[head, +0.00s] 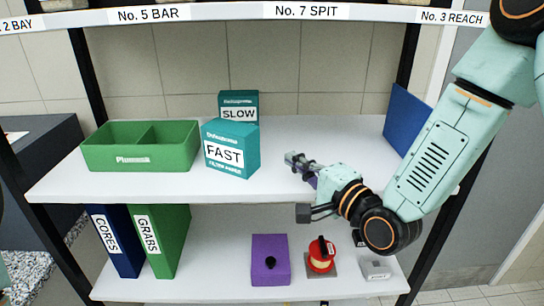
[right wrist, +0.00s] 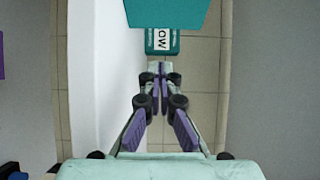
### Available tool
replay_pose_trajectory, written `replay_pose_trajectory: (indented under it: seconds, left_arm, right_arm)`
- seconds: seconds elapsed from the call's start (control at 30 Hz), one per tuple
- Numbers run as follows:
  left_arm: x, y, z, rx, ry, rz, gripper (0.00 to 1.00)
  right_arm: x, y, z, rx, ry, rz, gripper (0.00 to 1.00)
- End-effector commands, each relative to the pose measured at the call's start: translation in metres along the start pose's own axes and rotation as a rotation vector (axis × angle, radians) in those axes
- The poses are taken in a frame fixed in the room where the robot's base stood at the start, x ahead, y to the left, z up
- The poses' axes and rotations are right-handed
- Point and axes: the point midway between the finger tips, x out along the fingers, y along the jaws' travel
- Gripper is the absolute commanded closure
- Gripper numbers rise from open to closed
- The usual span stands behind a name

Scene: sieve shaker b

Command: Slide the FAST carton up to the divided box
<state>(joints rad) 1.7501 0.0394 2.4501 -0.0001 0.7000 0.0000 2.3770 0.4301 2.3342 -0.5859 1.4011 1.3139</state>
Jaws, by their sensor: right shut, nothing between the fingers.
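The FAST carton (head: 232,148), a teal box with a white label, stands upright on the upper shelf. The divided box (head: 134,158), green and open-topped with a partition, stands to its left with a narrow gap showing between them. My right gripper (head: 291,158) is shut and empty, to the right of the FAST carton and apart from it, its fingers pointing left toward it. In the right wrist view, the shut fingertips (right wrist: 157,68) point toward the teal FAST carton (right wrist: 165,12) at the top edge. My left gripper is not in view.
The teal SLOW carton (head: 238,105) stands close behind the FAST carton. A blue panel (head: 407,120) stands at the shelf's right end. The white shelf (head: 290,190) is clear in front. The lower shelf holds binders (head: 160,240), a purple box (head: 270,260) and a red item (head: 321,254).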

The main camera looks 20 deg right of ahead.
Motion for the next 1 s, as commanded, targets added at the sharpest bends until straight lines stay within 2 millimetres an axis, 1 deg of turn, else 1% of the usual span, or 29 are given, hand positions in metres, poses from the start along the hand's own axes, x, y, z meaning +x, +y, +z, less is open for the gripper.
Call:
replay_pose_trajectory:
  seconds: [0.03, 0.17, 0.5, 0.7, 1.0]
  left_arm:
    - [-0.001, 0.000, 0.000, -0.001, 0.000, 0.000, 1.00]
    - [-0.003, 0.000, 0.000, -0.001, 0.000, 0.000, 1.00]
    - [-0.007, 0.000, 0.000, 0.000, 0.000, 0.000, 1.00]
    - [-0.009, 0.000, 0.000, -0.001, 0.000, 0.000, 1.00]
    - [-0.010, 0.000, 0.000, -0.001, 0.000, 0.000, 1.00]
  right_arm:
    - [0.006, 0.000, 0.000, -0.005, -0.002, 0.001, 1.00]
    - [0.021, -0.001, 0.001, -0.004, -0.003, 0.000, 1.00]
    - [0.038, -0.001, 0.019, -0.003, -0.002, 0.000, 1.00]
    - [0.045, -0.001, 0.026, -0.001, -0.001, 0.000, 1.00]
    - [0.048, -0.001, 0.028, 0.001, 0.001, -0.001, 1.00]
